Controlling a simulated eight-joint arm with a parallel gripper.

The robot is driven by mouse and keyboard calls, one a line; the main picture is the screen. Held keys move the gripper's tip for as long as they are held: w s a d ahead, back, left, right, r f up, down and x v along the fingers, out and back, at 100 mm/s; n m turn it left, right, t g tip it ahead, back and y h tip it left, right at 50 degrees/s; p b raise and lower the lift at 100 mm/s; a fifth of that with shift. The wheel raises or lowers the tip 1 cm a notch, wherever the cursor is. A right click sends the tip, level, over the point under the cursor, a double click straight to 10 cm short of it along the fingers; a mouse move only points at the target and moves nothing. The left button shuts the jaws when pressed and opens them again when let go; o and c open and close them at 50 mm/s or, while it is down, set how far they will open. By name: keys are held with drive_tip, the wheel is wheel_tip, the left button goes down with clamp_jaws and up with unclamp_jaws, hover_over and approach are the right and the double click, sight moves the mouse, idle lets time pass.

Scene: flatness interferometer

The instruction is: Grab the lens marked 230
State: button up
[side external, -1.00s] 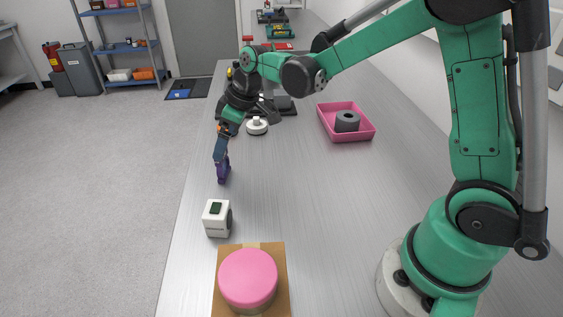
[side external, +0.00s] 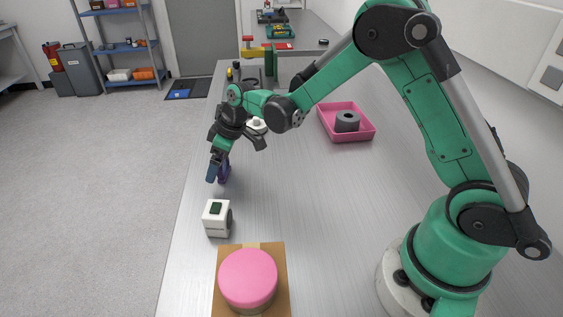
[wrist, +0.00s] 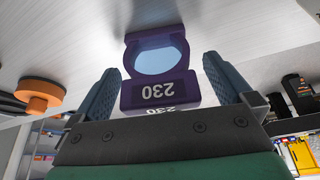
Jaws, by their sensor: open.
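The lens marked 230 (wrist: 158,92) is a pale blue round glass in a purple holder, with the number upside down in the wrist view. In the side view the purple holder (side external: 224,172) stands on the metal bench, partly hidden by my gripper. My gripper (wrist: 165,88) is open, with one blue finger on each side of the holder in the wrist view and gaps between. In the side view my gripper (side external: 214,172) is low at the holder. I cannot tell how far the fingertips reach around it.
A white box with a dark top patch (side external: 216,218) stands nearer the camera. A pink tray (side external: 356,135) holds a grey ring (side external: 347,121) at the right. The bench between is clear.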

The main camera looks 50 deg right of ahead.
drive_tip(key=c, duration=1.5)
drive_tip(key=shift+r, duration=0.1)
